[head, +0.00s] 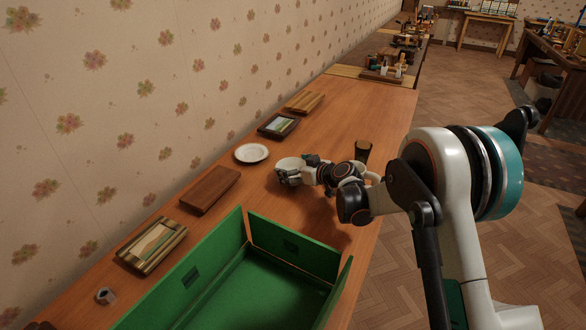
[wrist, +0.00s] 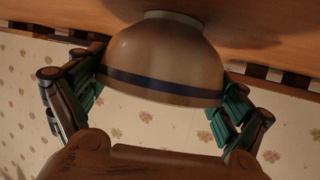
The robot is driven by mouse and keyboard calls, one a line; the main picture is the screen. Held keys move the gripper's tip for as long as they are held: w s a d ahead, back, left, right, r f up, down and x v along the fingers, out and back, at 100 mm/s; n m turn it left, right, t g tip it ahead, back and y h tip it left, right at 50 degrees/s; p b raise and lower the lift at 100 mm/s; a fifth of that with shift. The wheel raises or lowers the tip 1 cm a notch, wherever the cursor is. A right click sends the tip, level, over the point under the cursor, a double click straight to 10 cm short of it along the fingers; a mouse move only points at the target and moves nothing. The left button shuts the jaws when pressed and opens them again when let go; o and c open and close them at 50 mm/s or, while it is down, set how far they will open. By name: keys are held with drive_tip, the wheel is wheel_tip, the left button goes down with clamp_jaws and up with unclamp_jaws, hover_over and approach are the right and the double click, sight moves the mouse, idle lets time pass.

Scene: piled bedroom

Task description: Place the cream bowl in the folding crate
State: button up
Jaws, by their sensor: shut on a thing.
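The cream bowl (head: 288,162) is on the far side of my gripper (head: 303,174), over the wooden table, in the head view. In the wrist view the bowl (wrist: 160,62) shows a dark band near its rim and a small pale foot towards the tabletop. My gripper's two fingers (wrist: 160,78) are shut on the bowl from both sides. Whether the foot touches the table is hard to tell. The green folding crate (head: 290,262) stands open at the near end of the table, with bare floor visible inside.
A white plate (head: 251,153) lies just left of the bowl. A brown wooden block (head: 210,189) and picture frames (head: 153,246) (head: 278,125) line the wall side. A dark cup (head: 362,151) stands right of my gripper. A small grey nut-like object (head: 105,296) lies left of the crate.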

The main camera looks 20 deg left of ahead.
drive_tip(key=o, duration=1.2)
drive_tip(key=shift+o, duration=0.2)
drive_tip(key=shift+r, duration=0.1)
